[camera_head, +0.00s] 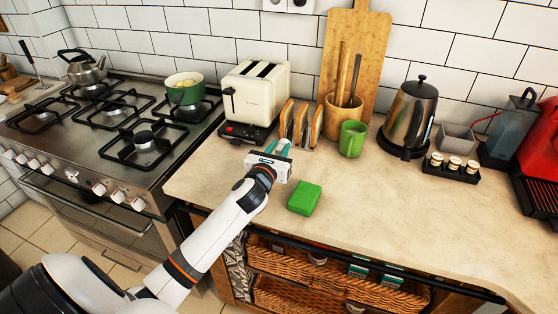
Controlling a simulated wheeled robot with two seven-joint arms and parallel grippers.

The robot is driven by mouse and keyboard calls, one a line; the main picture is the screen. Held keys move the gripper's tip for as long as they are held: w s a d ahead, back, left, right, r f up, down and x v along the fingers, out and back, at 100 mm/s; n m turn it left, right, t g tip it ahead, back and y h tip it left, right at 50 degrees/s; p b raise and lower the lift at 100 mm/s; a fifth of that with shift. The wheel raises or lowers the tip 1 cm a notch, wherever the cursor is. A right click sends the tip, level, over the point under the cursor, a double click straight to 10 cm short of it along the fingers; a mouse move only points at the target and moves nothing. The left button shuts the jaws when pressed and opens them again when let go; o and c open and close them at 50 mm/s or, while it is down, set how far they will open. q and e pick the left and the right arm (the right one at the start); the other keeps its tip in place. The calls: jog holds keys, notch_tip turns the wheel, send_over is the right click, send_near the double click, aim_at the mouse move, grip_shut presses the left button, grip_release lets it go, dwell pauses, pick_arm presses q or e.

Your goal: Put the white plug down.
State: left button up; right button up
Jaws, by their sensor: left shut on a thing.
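My right gripper is not in view.
A cream toaster (252,95) and a rack of toast (301,124) stand close by. A green block (305,198) lies in front, with a green mug (352,138) to the right. The pale worktop (390,215) is clear at the front right.

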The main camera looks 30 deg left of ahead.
pick_arm(q)
jog(key=shift+f, duration=1.55)
jog(key=shift+s+d+f+b, duration=0.1)
jog(key=shift+s+f+b, duration=0.05)
jog(key=shift+f+b, duration=0.5)
jog(key=o, duration=1.1)
jog(key=shift+d+f, duration=0.1)
jog(key=shift+f, duration=0.2)
jog(key=shift+r+p, duration=0.6)
jog(key=shift+r, duration=0.1)
jog(key=v, duration=1)
jog(key=shift+s+b, duration=0.15)
jog(key=shift+b, duration=0.2)
jog(key=shift+s+r, duration=0.25)
jog(key=shift+s, duration=0.5)
